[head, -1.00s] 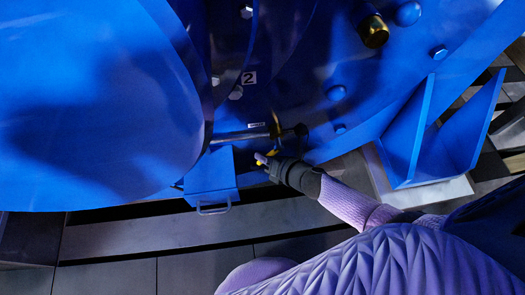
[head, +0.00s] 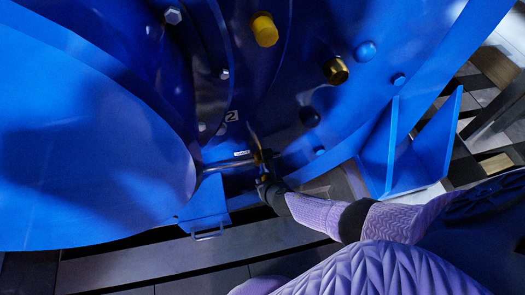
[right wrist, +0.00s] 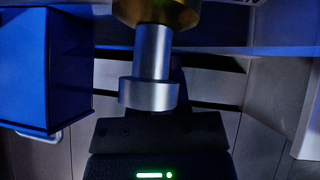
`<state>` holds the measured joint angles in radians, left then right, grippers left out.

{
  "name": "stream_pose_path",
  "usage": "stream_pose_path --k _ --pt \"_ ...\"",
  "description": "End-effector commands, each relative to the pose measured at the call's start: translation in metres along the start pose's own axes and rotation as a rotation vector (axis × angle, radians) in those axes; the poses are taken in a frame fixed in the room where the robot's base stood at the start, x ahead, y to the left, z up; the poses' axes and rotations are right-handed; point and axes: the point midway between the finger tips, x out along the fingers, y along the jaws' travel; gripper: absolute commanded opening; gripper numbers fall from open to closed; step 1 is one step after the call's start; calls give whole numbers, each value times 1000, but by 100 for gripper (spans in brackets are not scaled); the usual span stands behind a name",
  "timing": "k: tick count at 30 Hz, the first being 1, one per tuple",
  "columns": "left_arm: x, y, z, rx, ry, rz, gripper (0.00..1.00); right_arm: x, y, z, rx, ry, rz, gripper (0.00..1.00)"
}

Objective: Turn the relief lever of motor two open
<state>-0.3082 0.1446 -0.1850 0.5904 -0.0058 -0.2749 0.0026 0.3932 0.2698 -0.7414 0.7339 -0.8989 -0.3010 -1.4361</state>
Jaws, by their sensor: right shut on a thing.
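The motor marked with a "2" plate (head: 232,116) is a large blue housing. Low on it, a silver pipe (head: 228,164) runs right to a small brass valve (head: 262,157), with a thin lever-like piece (head: 254,140) pointing up beside it. My right gripper (head: 264,175) is at the valve from below, shut on what appears to be the relief lever; the grip itself is mostly hidden. In the right wrist view, a silver cylinder with a wider end (right wrist: 150,75) hangs from a brass part (right wrist: 158,12), just above the dark gripper body. My left gripper is out of view.
A blue block with a metal handle (head: 205,212) is left of my gripper. A blue angled bracket (head: 425,150) stands to the right. A yellow cap (head: 264,30) and a brass fitting (head: 336,70) stick out higher up. Grey floor panels lie below.

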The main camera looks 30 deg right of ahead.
Motion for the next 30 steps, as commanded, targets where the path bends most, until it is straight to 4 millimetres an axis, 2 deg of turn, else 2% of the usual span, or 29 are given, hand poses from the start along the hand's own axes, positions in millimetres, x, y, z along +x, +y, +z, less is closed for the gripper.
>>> stream_pose_path --k 15,16,20,28,30 --pt "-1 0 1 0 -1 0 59 0 -1 -1 -12 5 -12 0" --pt "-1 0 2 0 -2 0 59 0 -1 -1 -12 5 -12 28" --pt "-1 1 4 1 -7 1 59 0 -1 -1 -12 4 -11 56" --pt "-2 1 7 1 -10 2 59 -1 -1 0 -11 3 -10 57" --pt "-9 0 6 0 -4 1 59 -9 -1 2 -11 2 -10 57"
